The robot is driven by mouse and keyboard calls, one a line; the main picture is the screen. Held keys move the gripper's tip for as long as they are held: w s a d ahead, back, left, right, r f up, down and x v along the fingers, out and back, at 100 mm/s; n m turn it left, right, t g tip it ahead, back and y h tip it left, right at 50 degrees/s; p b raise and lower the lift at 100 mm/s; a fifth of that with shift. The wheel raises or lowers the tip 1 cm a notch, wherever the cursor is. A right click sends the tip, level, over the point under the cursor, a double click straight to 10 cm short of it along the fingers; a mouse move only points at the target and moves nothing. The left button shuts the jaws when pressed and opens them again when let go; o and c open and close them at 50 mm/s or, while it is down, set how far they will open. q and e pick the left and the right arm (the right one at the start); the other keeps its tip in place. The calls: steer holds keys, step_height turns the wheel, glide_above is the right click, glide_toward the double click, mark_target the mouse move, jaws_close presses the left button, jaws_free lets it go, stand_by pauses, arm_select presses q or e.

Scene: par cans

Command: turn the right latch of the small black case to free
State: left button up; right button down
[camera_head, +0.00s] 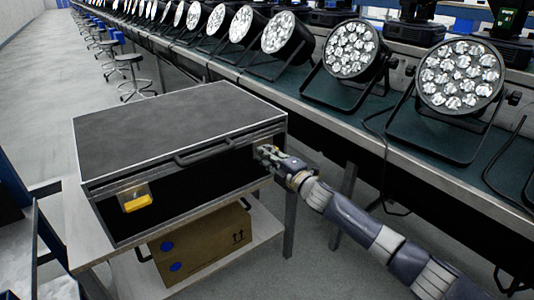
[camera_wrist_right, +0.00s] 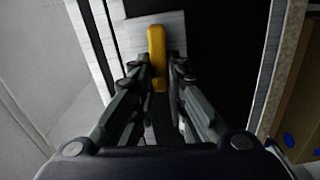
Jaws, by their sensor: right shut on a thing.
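The small black case (camera_head: 180,120) with silver edges lies on a table, its lid down. Its left latch (camera_head: 138,203) has a yellow lever on a silver plate at the front. My right gripper (camera_head: 268,156) is at the right end of the case's front and hides the right latch in the head view. In the right wrist view, the right latch's yellow lever (camera_wrist_right: 157,45) stands on its silver plate (camera_wrist_right: 134,35), between the fingertips of my right gripper (camera_wrist_right: 158,75). The fingers are shut on the lever. My left gripper is not in view.
The case's black handle (camera_head: 214,149) is at its front between the latches. A cardboard box (camera_head: 200,245) sits on the shelf below. A long bench (camera_head: 345,112) with several par cans (camera_head: 460,75) runs behind and to the right. Several stools (camera_head: 130,75) stand at the back left.

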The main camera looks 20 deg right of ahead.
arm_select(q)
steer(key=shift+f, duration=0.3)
arm_select(e)
steer(key=shift+f+n, duration=0.2)
steer(key=shift+n, duration=0.3)
steer(key=c, duration=1.6)
jaws_free()
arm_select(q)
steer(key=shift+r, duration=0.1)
arm_select(e)
steer(key=shift+r, duration=0.1)
steer(key=v, duration=1.2)
